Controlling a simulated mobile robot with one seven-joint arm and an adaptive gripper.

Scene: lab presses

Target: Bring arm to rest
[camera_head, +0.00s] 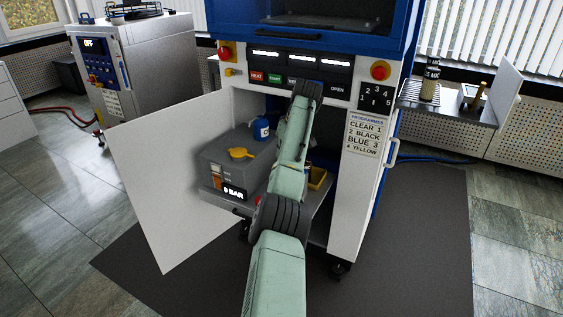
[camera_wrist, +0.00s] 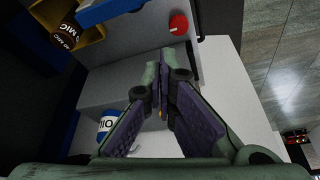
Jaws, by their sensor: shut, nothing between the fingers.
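My arm reaches from the bottom of the head view up to the open cabinet of the blue and white press (camera_head: 272,68). It is stretched in front of the press, over the cabinet's pull-out shelf. My gripper is hidden behind the arm in the head view. In the wrist view my gripper (camera_wrist: 165,65) has its two fingers meeting at the tips, with nothing between them. A blue and white oil bottle (camera_wrist: 107,124) shows left of the fingers. A red button (camera_wrist: 178,23) shows beyond the tips.
The white cabinet door (camera_head: 170,185) stands open at left. On the shelf are a grey pump unit (camera_head: 225,160) with a yellow part and a 0 BAR display, and a yellow bin (camera_head: 317,178). A side shelf (camera_head: 450,112) holds jars. Floor is clear at right.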

